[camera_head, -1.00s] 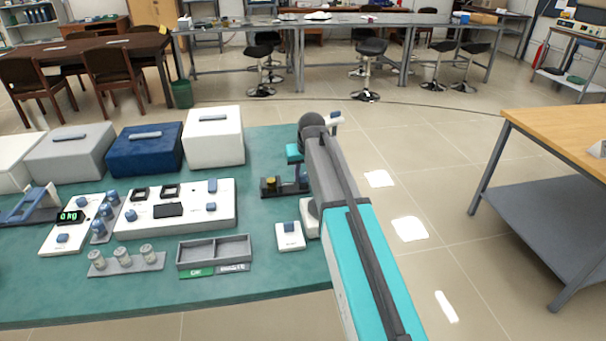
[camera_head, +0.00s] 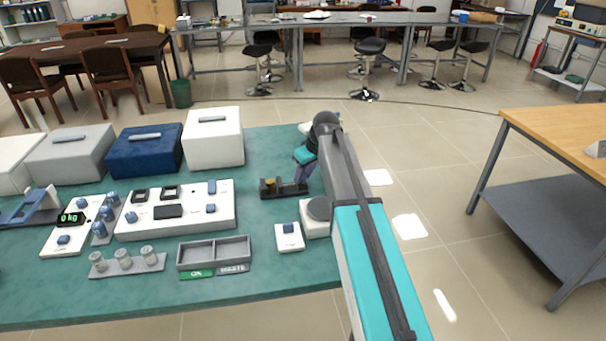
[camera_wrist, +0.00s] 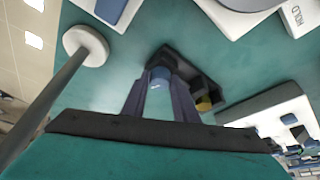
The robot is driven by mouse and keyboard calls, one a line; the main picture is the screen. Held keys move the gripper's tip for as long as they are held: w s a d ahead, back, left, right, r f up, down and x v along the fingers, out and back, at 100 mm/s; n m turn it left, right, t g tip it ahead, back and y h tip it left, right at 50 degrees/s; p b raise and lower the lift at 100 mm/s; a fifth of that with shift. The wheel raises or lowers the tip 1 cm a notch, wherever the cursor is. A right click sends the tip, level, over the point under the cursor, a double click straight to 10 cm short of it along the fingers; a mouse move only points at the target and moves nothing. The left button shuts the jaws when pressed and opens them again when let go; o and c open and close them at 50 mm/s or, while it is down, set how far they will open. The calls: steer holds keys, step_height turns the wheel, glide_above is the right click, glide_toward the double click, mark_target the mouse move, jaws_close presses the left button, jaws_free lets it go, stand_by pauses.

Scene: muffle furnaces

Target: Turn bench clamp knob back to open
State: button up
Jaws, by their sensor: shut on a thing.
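The bench clamp (camera_head: 283,190) is a dark, low block on the green bench, with a small brass-yellow piece (camera_head: 270,183) at its left end. It also shows in the wrist view (camera_wrist: 187,65), with the yellow piece (camera_wrist: 204,103) at its lower right. The blue clamp knob (camera_wrist: 160,77) sits between my fingertips at the clamp's other end. My gripper (camera_wrist: 161,84) is shut on the knob. In the head view my gripper (camera_head: 301,174) reaches down at the clamp's right end and hides the knob. Whether the jaws press on the yellow piece cannot be told.
A small white box with a blue button (camera_head: 289,237) stands in front of the clamp, beside my arm. A grey two-part tray (camera_head: 214,252) and a white control panel (camera_head: 176,210) lie to the left. A white furnace (camera_head: 213,140) stands behind left.

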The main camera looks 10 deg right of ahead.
steer(key=n, duration=0.1)
steer(key=n+y, duration=0.1)
steer(key=n, duration=0.1)
steer(key=n+g, duration=0.1)
steer(key=n, duration=0.1)
steer(key=shift+w+d+y, duration=0.1)
steer(key=shift+w+y, duration=0.15)
steer(key=shift+y, duration=0.05)
stand_by(0.4)
steer(key=o, duration=1.1)
steer(key=shift+s, duration=0.1)
steer(key=shift+c, duration=0.2)
